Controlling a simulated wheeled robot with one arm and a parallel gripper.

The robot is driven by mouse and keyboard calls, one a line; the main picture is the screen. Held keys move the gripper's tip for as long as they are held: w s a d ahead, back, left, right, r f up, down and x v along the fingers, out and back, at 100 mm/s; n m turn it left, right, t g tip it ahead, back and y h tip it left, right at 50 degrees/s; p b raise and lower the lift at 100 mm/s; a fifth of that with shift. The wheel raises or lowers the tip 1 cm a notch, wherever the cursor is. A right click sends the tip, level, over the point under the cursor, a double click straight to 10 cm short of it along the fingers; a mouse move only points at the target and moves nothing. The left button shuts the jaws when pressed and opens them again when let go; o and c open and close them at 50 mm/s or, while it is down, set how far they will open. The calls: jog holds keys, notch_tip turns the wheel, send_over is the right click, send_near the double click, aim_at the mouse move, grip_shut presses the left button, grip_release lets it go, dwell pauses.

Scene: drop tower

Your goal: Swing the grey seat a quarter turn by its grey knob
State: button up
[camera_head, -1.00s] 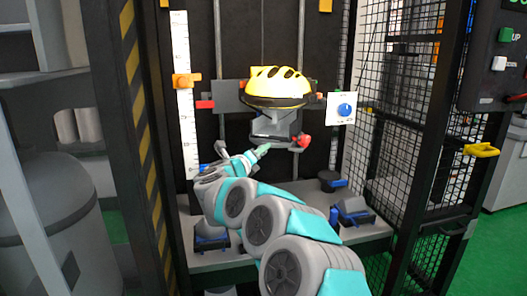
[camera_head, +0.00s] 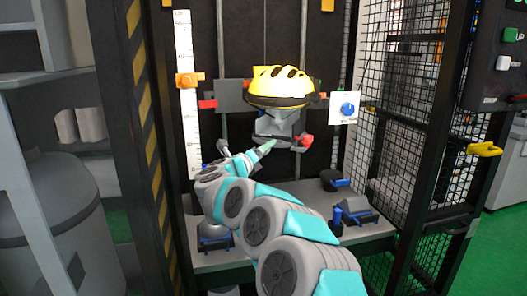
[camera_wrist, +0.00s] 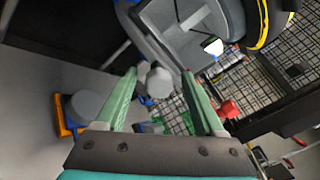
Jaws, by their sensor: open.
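A grey seat (camera_head: 279,126) hangs under a yellow helmet (camera_head: 280,82) on the tower in the head view. In the wrist view, part of the grey mount (camera_wrist: 178,18) shows at the top, with the dark helmet rim at the right. My gripper (camera_head: 268,147) is just below and left of the seat in the head view. In the wrist view, my gripper (camera_wrist: 160,74) has its two green fingers apart. A grey knob (camera_wrist: 158,82) shows between them, closer to the left finger. I cannot tell whether either finger touches it.
A red knob (camera_head: 306,140) sits right of the seat. A white plate with a blue dial (camera_head: 347,109) is farther right. A ruler (camera_head: 187,120) stands at the left, and black mesh (camera_head: 410,110) at the right. Blue-and-black blocks (camera_head: 354,214) lie on the grey base below.

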jog(key=b+v, duration=0.1)
jog(key=v, duration=0.6)
jog(key=shift+s+a, duration=0.15)
jog(key=shift+s, duration=0.25)
jog(key=shift+c, duration=0.2)
